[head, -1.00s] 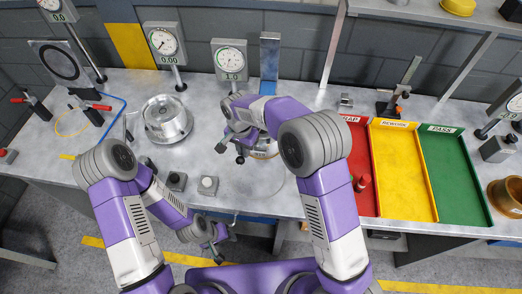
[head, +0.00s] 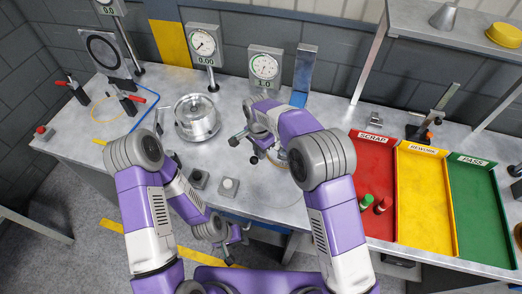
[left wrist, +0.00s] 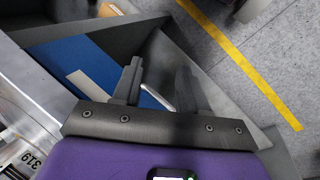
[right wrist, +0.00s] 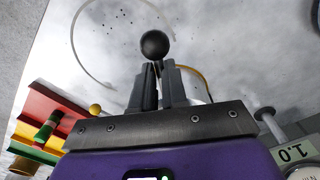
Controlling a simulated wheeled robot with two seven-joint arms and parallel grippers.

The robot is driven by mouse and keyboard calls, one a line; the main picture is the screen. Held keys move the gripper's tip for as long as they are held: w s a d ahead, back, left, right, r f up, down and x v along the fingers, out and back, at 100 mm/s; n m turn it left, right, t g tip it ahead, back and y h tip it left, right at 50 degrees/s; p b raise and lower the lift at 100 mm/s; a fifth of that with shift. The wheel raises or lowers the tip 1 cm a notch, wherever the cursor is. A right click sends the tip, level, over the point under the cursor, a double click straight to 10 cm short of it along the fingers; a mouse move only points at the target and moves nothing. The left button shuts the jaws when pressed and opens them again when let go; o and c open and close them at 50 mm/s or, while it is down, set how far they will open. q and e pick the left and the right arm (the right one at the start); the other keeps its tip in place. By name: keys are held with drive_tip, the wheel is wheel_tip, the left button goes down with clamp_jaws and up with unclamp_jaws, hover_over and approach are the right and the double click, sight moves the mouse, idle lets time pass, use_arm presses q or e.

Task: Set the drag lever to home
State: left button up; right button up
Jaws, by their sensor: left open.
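The drag lever's black ball knob (right wrist: 154,44) stands just beyond my right gripper's fingertips in the right wrist view. My right gripper (right wrist: 158,70) has its fingers close together around the thin stem below the knob. In the head view my right gripper (head: 250,147) is low over the middle of the bench, and my arm hides most of the lever's fixture. The gauge behind it (head: 265,66) reads 1.0. My left gripper (left wrist: 158,70) is open and empty, off the front edge of the bench; it also shows in the head view (head: 236,238).
A round metal clutch part (head: 197,118) sits to the left on the bench. Two small button boxes (head: 228,187) are near the front edge. Red scrap (head: 372,160), yellow rework (head: 425,200) and green pass (head: 475,205) trays lie to the right. Red and green pieces stand in the scrap tray.

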drive_tip(key=o, duration=0.4)
drive_tip(key=shift+s+a+f, duration=0.2)
drive_tip(key=shift+s+a, duration=0.3)
drive_tip(key=shift+o, duration=0.2)
drive_tip(key=shift+a+r, duration=0.1)
drive_tip(key=shift+w+d, duration=0.2)
drive_tip(key=shift+d, duration=0.1)
wheel_tip(320, 180, up, 8)
drive_tip(key=shift+f, duration=0.2)
drive_tip(key=shift+r, duration=0.1)
